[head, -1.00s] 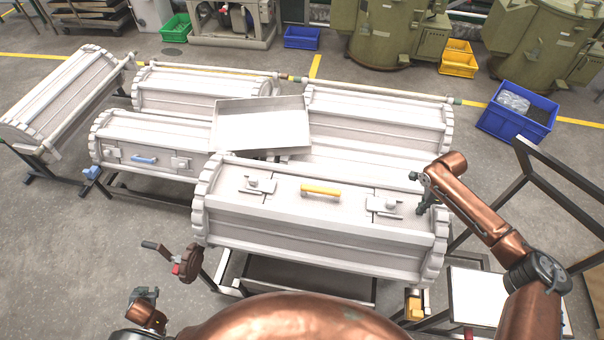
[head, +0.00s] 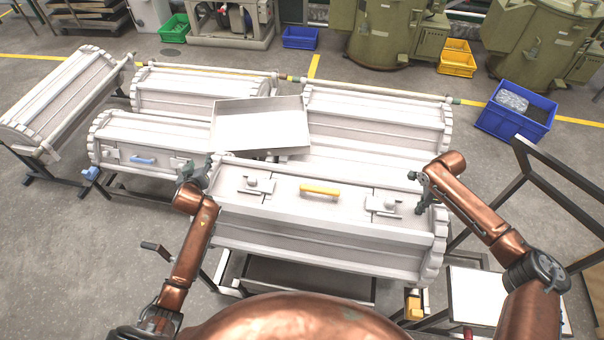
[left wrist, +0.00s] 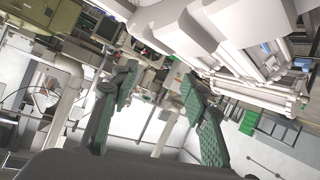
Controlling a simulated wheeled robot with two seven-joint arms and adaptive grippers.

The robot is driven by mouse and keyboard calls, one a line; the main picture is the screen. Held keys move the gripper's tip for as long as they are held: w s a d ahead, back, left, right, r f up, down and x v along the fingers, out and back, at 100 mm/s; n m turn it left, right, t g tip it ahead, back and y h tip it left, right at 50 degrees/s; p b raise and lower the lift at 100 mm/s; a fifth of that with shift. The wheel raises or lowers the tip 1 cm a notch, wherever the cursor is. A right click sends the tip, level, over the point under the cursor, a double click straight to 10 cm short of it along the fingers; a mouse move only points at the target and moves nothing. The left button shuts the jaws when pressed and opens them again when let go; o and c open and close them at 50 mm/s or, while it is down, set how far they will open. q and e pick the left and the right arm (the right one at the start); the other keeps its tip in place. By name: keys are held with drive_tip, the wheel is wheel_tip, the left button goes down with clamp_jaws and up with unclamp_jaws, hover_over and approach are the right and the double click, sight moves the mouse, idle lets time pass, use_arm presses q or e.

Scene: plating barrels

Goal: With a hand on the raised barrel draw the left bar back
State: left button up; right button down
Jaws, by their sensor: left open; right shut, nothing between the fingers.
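The raised barrel (head: 318,235) is the white ribbed one in front of me, with a yellow handle (head: 320,190) on its lid. The left bar (head: 257,185) is a small grey latch with a knob left of the handle. A matching right bar (head: 385,206) sits right of it. My left gripper (head: 194,168) is open beside the barrel's upper left end, left of the left bar. Its spread green-padded fingers (left wrist: 158,80) show in the left wrist view with nothing between them. My right gripper (head: 424,190) is shut and empty at the barrel's right end; whether it touches is unclear.
A barrel with a blue handle (head: 143,160) stands behind on the left. An open white tray (head: 260,140) lies behind the raised barrel. More barrels stand further back. A black frame (head: 560,185) stands at the right. Floor at the left front is clear.

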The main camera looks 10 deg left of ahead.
sight(251, 180)
use_arm(q)
drive_tip(key=d+h, duration=0.1)
drive_tip(key=d, duration=0.3)
drive_tip(key=d+r+m+h, duration=0.1)
drive_tip(key=d, duration=0.4)
drive_tip(key=d+m+h, duration=0.1)
drive_tip(key=d, duration=0.3)
drive_tip(key=shift+s+d+r+t, duration=0.2)
drive_tip(key=shift+d+r+t, duration=0.05)
drive_tip(key=shift+d+t, duration=0.1)
drive_tip(key=shift+m+h, duration=0.5)
drive_tip(key=shift+m, duration=0.4)
drive_tip(key=s+d, duration=0.1)
drive_tip(key=s, duration=0.1)
drive_tip(key=s+d+f, duration=0.1)
drive_tip(key=s+d, duration=0.1)
drive_tip(key=shift+s+d, duration=0.15)
drive_tip(key=shift+d, duration=0.1)
drive_tip(key=s+d+m, duration=0.1)
drive_tip(key=s, duration=0.1)
drive_tip(key=s+d+m, duration=0.1)
drive_tip(key=s, duration=0.1)
drive_tip(key=s+d+m, duration=0.1)
drive_tip(key=s, duration=0.2)
drive_tip(key=shift+t+h, duration=0.3)
drive_tip(key=shift+t, duration=0.05)
drive_tip(key=x, duration=1.1)
drive_tip(key=shift+w+f, duration=0.15)
drive_tip(key=shift+w, duration=0.15)
clamp_jaws()
